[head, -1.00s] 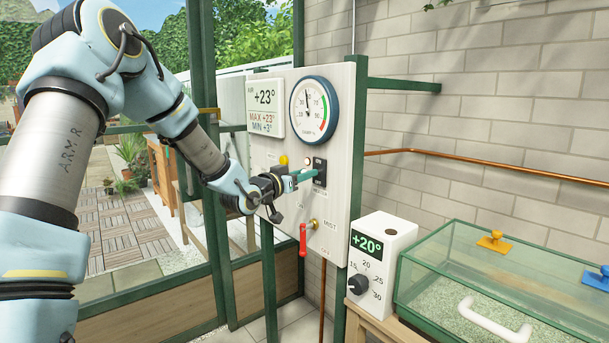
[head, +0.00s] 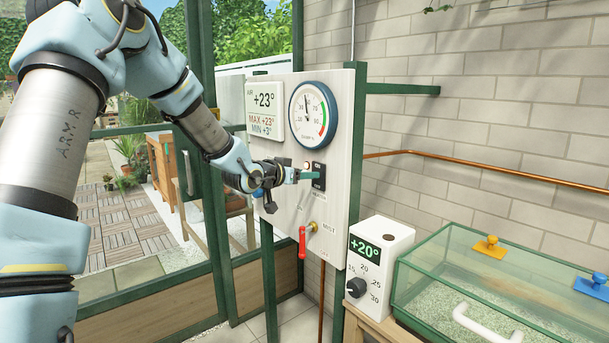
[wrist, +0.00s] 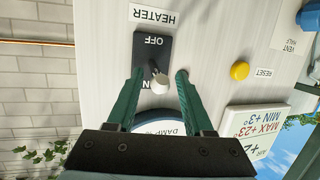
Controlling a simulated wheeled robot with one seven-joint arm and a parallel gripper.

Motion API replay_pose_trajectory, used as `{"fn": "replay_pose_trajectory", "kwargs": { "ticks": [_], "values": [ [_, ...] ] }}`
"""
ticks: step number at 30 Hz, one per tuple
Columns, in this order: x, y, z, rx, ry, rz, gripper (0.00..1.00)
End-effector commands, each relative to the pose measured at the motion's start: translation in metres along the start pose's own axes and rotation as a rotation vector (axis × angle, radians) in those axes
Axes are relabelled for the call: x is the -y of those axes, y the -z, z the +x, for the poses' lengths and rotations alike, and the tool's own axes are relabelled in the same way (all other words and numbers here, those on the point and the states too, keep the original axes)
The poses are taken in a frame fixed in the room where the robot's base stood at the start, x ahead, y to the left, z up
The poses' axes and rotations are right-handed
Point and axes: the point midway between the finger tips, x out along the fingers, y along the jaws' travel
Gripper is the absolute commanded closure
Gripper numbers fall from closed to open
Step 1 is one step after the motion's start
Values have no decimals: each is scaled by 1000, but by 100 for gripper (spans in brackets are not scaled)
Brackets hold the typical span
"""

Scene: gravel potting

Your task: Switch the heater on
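The heater switch is a black plate (wrist: 152,52) on the white panel, upside down in the wrist view, with OFF at the top and a partly covered ON below. Its pale-tipped lever (wrist: 159,80) leans to the ON end in that view. In the head view the switch (head: 319,178) is on the panel's right part, and its lever is hard to make out. My gripper (wrist: 156,78) is open, its green fingers apart on either side of the lever. No contact with the lever is visible. The gripper (head: 309,175) is close in front of the switch in the head view.
The panel (head: 340,110) also carries a round gauge (head: 312,113), an air display (head: 265,109), a yellow reset button (wrist: 239,70) and a red-handled valve (head: 303,242). A white thermostat box (head: 396,238) and a glass-sided case (head: 440,262) stand below right.

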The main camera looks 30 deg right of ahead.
Motion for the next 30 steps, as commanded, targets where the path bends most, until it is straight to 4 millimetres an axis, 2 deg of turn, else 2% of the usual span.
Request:
{"fn": "replay_pose_trajectory", "kwargs": {
  "ticks": [9,13,17,24,30],
  "values": [
    [0,0,0,0,-1,0,39],
    [0,-1,-8,0,-1,1,39],
    [1,-2,-27,-2,2,2,39],
    [1,-2,-74,-1,2,3,39],
    [0,-1,-100,-1,1,2,39]
  ]
}}
